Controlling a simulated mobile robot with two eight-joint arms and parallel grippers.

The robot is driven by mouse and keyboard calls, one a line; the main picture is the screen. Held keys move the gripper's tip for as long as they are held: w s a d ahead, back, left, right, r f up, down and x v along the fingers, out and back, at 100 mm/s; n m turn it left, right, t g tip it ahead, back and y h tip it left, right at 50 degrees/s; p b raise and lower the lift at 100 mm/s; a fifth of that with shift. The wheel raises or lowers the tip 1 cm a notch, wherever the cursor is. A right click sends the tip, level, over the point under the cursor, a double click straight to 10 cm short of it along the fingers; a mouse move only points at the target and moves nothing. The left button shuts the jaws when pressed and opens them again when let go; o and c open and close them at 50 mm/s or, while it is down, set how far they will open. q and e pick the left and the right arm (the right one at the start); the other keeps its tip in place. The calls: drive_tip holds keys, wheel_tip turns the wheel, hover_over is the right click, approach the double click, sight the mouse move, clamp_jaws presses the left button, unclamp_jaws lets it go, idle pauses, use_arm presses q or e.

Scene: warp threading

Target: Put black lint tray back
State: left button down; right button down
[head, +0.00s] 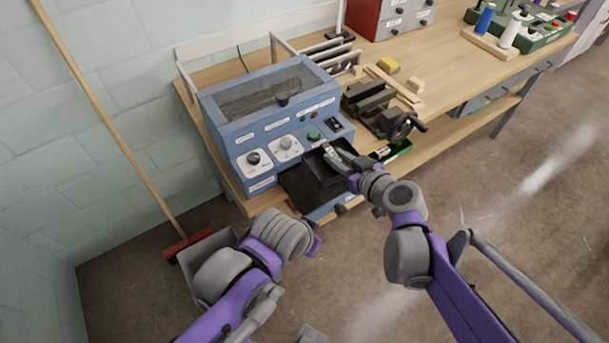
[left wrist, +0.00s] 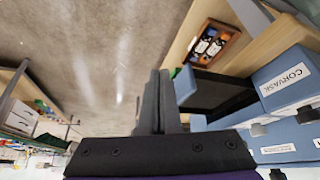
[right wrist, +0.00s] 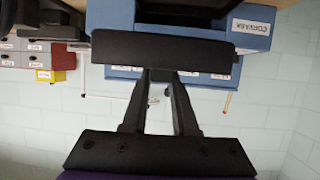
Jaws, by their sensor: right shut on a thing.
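The blue machine (head: 270,110) with knobs and a glass top stands at the left end of the bench. The black lint tray (head: 319,168) is at its front, right of centre, below the control panel. My right gripper (head: 335,155) is shut on the tray's edge; in the right wrist view the fingers (right wrist: 160,76) meet the black tray wall (right wrist: 165,50). A flat dark surface (head: 303,191) lies beside and below the tray, in the machine's blue front. My left gripper (left wrist: 159,95) is shut and empty, low in front of the machine; its fingertips are hard to see in the head view.
A black vise (head: 375,105) and a green-edged black tray (head: 397,152) sit right of the machine. A yellow block (head: 388,64) and wood pieces lie behind. A broom (head: 120,135) leans on the wall, its dustpan (head: 205,250) on the floor. The floor at right is clear.

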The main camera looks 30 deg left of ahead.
sight(324, 171)
drive_tip(key=a, duration=0.1)
drive_tip(key=s, duration=0.1)
drive_tip(key=a, duration=0.1)
drive_tip(key=shift+s+a+r+n+g, duration=0.3)
drive_tip(key=shift+s+a+r+g, duration=0.05)
drive_tip(key=shift+g, duration=0.05)
wheel_tip(324, 171, down, 5)
drive_tip(key=shift+a+f, duration=0.1)
drive_tip(key=shift+f, duration=0.1)
drive_tip(key=shift+f+b, duration=0.45)
drive_tip(key=shift+f, duration=1.8)
drive_tip(key=shift+f, duration=0.15)
drive_tip(key=c, duration=1.1)
unclamp_jaws()
drive_tip(key=shift+f, duration=0.1)
drive_tip(key=shift+c, duration=0.2)
drive_tip(key=o, duration=0.5)
drive_tip(key=shift+c, duration=0.2)
